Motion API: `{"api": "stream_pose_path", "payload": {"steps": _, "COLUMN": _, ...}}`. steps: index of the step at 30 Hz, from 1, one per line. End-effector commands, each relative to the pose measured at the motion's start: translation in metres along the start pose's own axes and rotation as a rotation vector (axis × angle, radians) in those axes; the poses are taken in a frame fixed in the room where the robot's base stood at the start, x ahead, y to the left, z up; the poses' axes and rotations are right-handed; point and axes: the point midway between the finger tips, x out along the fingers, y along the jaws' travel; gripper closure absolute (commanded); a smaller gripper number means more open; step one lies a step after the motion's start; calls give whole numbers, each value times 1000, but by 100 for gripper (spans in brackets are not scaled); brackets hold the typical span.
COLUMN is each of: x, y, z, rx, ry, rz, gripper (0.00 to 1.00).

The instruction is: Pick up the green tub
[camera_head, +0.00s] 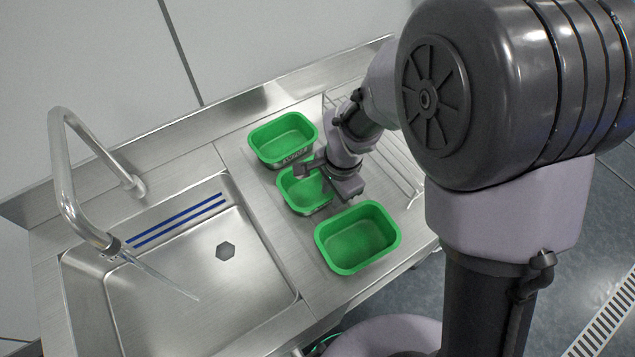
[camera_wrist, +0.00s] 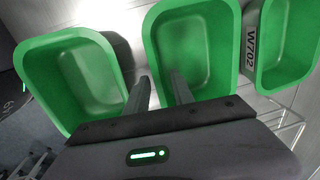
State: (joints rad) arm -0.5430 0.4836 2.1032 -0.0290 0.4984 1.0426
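Three green tubs stand in a row on the steel counter: a back tub (camera_head: 283,132), a smaller-looking middle tub (camera_head: 300,196) and a front tub (camera_head: 357,240). My gripper (camera_head: 322,182) is over the middle tub and hides part of it. In the wrist view, the middle tub (camera_wrist: 195,45) lies ahead of my two fingers (camera_wrist: 160,78), which are apart with nothing gripped. The middle tub's left wall appears between them; I cannot tell whether they touch it. The front tub (camera_wrist: 70,75) is at left, and the back tub (camera_wrist: 290,45), marked W702, is at right.
A sink (camera_head: 190,270) with a curved tap (camera_head: 65,180) lies left of the tubs. A wire rack (camera_head: 400,165) is to their right, behind my arm. The tubs stand close together with narrow gaps. The counter strip between tubs and sink is clear.

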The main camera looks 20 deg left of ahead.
Motion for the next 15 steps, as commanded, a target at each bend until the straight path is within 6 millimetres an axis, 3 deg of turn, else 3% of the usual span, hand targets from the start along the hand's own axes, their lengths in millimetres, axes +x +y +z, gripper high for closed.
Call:
{"api": "stream_pose_path", "payload": {"steps": 1, "x": 16, "y": 1, "z": 1, "rx": 0, "ry": -1, "rz": 3, "gripper": 71}}
{"api": "stream_pose_path", "payload": {"steps": 3, "x": 28, "y": 1, "z": 1, "rx": 0, "ry": -1, "rz": 2, "gripper": 71}}
{"api": "stream_pose_path", "payload": {"steps": 9, "x": 29, "y": 0, "z": 0, "rx": 0, "ry": 0, "rz": 0, "gripper": 71}}
{"api": "stream_pose_path", "payload": {"steps": 10, "x": 29, "y": 0, "z": 0, "rx": 0, "ry": 0, "rz": 0, "gripper": 73}}
{"api": "stream_pose_path", "payload": {"steps": 14, "x": 29, "y": 0, "z": 0, "rx": 0, "ry": 0, "rz": 0, "gripper": 98}}
{"api": "stream_pose_path", "payload": {"steps": 15, "x": 29, "y": 0, "z": 0, "rx": 0, "ry": 0, "rz": 0, "gripper": 100}}
